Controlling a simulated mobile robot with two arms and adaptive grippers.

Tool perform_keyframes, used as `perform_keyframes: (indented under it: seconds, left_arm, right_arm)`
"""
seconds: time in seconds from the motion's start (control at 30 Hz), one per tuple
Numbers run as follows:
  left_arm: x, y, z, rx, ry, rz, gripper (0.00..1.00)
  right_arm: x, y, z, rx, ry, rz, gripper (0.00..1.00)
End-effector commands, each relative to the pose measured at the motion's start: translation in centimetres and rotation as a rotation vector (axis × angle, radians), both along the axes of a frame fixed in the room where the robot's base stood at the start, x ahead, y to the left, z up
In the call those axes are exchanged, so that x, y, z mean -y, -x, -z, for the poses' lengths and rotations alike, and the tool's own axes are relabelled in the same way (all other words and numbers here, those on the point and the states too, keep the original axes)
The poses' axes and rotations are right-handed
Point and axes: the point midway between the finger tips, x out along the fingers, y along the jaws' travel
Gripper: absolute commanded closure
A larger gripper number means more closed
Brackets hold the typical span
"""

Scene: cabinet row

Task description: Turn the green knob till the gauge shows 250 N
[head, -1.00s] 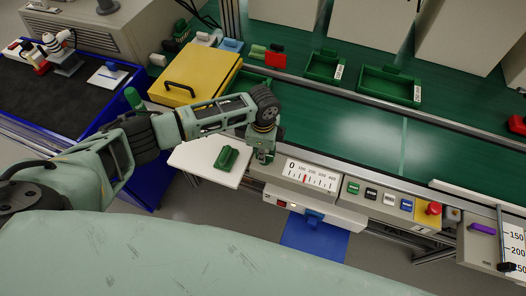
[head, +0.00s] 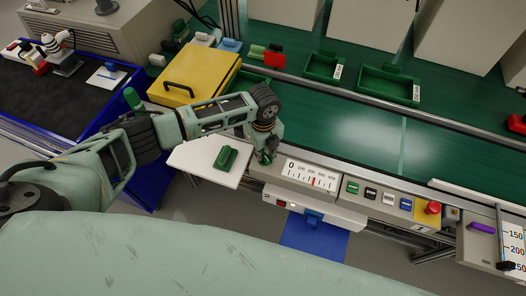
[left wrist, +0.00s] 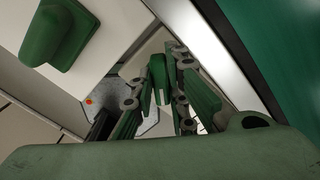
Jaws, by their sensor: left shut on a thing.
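My left gripper (head: 267,157) points down at the left end of the grey control panel. In the left wrist view its fingers (left wrist: 160,100) are shut on the green knob (left wrist: 159,78), one on each side. In the head view the gripper mostly hides the knob. The white gauge (head: 311,175), with a scale from 0 to 400, is just right of the gripper. Its red pointer (head: 313,182) stands between 200 and 300; the exact value is too small to read. My right gripper is not in view.
A white board (head: 205,168) with a green handle (head: 227,158) lies left of the panel. Several buttons (head: 371,194) and a red stop button (head: 433,208) are right of the gauge. A yellow box (head: 195,75) stands behind my left arm. The green conveyor surface (head: 350,125) behind is clear.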

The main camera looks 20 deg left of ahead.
Motion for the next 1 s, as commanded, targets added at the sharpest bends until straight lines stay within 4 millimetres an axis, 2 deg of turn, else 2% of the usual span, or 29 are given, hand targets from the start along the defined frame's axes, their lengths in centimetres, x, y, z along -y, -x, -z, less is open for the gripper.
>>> perform_keyframes:
  seconds: [0.67,0.7,0.87,1.0]
  left_arm:
    - [-0.03,-0.08,-0.05,0.001,-0.001,0.056,1.0]
    - [-0.03,-0.08,-0.05,0.001,-0.001,0.055,0.83]
    - [-0.01,-0.06,-0.04,0.001,-0.001,0.055,0.69]
    - [0.0,-0.05,-0.03,0.0,0.0,0.055,0.67]
  right_arm:
    - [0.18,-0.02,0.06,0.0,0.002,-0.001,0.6]
    - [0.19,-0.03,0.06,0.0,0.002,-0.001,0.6]
    - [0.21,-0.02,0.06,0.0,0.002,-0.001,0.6]
    - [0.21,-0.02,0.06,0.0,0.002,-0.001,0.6]
